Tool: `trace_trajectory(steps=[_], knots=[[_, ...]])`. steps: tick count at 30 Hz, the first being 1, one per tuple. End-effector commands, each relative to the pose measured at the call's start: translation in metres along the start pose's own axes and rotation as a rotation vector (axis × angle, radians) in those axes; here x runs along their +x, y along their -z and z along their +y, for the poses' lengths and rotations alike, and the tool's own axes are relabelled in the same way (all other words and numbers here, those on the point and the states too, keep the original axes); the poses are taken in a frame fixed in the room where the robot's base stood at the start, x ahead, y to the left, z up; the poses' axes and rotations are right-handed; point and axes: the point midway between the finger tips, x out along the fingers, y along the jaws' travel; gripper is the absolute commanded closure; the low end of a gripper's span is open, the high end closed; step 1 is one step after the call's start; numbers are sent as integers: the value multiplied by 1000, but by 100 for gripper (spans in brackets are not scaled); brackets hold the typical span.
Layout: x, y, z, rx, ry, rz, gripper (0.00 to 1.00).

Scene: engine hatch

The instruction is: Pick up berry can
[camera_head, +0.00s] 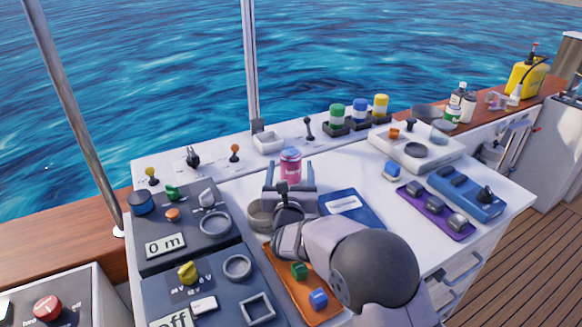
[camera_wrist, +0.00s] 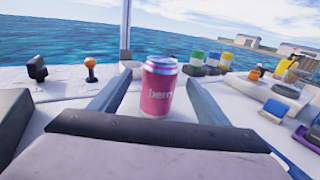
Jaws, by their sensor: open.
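The berry can (camera_head: 290,168) is a pink can with a silver-blue top. It stands upright on the white worktop, near the back ledge. In the wrist view the can (camera_wrist: 159,88) is in the middle, with part of the word "berry" showing. My gripper (camera_head: 290,171) is open, and its two fingers reach forward on either side of the can. In the wrist view the fingers of my gripper (camera_wrist: 160,85) have visible gaps to the can on both sides. The can's base is partly hidden by my gripper in the head view.
A grey round container (camera_head: 262,215) stands close to the left of my gripper. A blue booklet (camera_head: 352,208) lies to the right. Left are dark control panels (camera_head: 150,258). Behind are a small white tray (camera_head: 268,143), a dark lever (camera_head: 309,130) and several coloured jars (camera_head: 337,115).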

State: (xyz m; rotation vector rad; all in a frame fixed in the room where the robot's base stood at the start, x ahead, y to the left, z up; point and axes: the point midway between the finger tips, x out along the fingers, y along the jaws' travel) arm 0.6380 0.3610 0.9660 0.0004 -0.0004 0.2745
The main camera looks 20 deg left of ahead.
Motion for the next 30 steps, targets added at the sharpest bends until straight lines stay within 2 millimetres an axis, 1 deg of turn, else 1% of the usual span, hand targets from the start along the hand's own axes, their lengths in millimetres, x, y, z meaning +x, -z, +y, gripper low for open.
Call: trace_trajectory(steps=[6,12,17,24,26,27,29,30], knots=[[25,-2,-1,1,2,-1,30],[43,-1,0,0,1,-1,30],[49,0,0,-1,0,0,30],[49,0,0,0,0,0,30],[49,0,0,0,0,0,45],[49,0,0,0,0,0,54],[49,0,0,0,0,0,69],[49,0,0,0,0,0,78]])
